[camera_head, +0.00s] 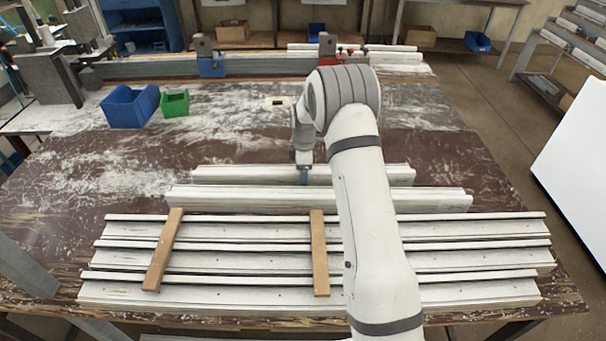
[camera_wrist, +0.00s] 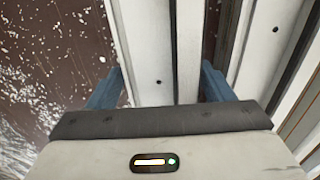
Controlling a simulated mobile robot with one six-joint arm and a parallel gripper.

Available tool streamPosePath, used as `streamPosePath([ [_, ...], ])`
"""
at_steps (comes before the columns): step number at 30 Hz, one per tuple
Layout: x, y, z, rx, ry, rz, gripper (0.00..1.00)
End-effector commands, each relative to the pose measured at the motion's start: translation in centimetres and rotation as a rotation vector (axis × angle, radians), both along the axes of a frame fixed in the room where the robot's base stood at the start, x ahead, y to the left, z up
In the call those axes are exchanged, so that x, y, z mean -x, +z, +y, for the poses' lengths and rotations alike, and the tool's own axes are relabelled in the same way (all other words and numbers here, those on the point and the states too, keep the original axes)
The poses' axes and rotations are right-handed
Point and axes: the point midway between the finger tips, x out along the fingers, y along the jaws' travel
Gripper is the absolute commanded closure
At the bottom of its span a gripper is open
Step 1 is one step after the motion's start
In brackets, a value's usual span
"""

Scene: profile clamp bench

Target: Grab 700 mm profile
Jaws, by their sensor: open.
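Several white profiles lie lengthwise across the brown bench. The shortest profile (camera_head: 245,174) is the farthest of the near group. A somewhat longer profile (camera_head: 240,198) lies just in front of it. No length marks can be read. My gripper (camera_head: 304,176) points down at the shortest profile, right of its middle. In the wrist view, my gripper (camera_wrist: 158,88) is open, with one blue finger on each side of a white profile (camera_wrist: 150,45). A gap shows between the fingers and the profile. The fingertips are partly hidden by the gripper body.
Longer profiles (camera_head: 220,262) lie in front, with two wooden strips (camera_head: 319,255) across them. A blue bin (camera_head: 130,107) and a green bin (camera_head: 175,104) stand at the back left. A clamp rail with a blue clamp (camera_head: 211,67) runs along the back. The bench right of the short profiles is clear.

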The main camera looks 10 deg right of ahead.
Motion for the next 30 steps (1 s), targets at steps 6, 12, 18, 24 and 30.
streamPosePath([
  [6,0.00,-0.77,0.04,0.000,0.000,-0.001,0.25],
  [12,0.01,-0.75,0.06,0.000,0.000,0.000,0.34],
  [18,0.01,-0.72,0.08,0.000,0.001,-0.001,0.50],
  [24,-0.01,-0.70,0.11,0.000,0.001,-0.001,0.66],
  [30,-0.02,-0.68,0.13,0.000,0.001,-0.001,0.83],
])
